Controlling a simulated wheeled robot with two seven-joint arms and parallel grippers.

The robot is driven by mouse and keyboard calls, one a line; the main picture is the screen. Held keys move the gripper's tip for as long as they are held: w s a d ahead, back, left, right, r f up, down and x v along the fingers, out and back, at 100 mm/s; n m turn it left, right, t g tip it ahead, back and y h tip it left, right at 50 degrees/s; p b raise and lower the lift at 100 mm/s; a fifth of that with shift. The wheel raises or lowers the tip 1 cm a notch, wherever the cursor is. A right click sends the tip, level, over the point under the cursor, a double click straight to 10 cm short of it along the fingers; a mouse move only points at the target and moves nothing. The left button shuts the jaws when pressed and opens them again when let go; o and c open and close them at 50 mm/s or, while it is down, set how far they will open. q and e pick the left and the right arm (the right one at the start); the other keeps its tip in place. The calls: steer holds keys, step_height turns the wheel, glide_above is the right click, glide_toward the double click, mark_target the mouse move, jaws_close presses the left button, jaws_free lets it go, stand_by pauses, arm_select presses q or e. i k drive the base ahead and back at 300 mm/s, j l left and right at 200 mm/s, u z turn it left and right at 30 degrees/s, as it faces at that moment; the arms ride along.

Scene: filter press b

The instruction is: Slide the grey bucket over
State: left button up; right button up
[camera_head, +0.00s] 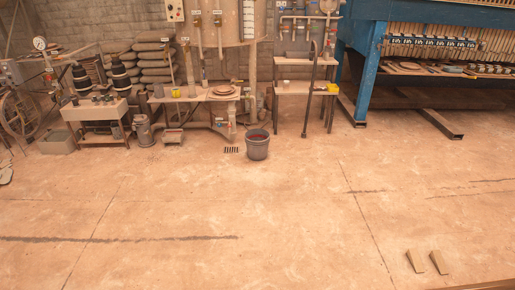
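A grey bucket (257,147) stands upright on the floor near the middle of the head view, with something dark reddish inside it. It sits in front of the gap between a low bench and a small shelf stand, just right of a dark floor drain grate (232,149). Neither of my grippers shows in the view, and nothing of mine touches the bucket.
A low bench (205,95) and a shelf stand (290,88) are behind the bucket. A blue press frame (366,70) stands at the back right. A metal can (144,131) is to the left. Two small wedges (427,262) lie front right.

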mark_target(257, 145)
steer(key=i+j+u, duration=0.3)
steer(key=i, duration=0.5)
steer(key=i+u, duration=0.3)
steer(key=i, duration=0.45)
steer(key=i+z, duration=0.15)
steer(key=i, duration=0.25)
steer(key=i+j+z, duration=0.15)
steer(key=i, duration=0.3)
steer(key=i+j+z, duration=0.2)
steer(key=i, duration=0.2)
steer(key=i+j+z, duration=0.15)
steer(key=i, duration=0.3)
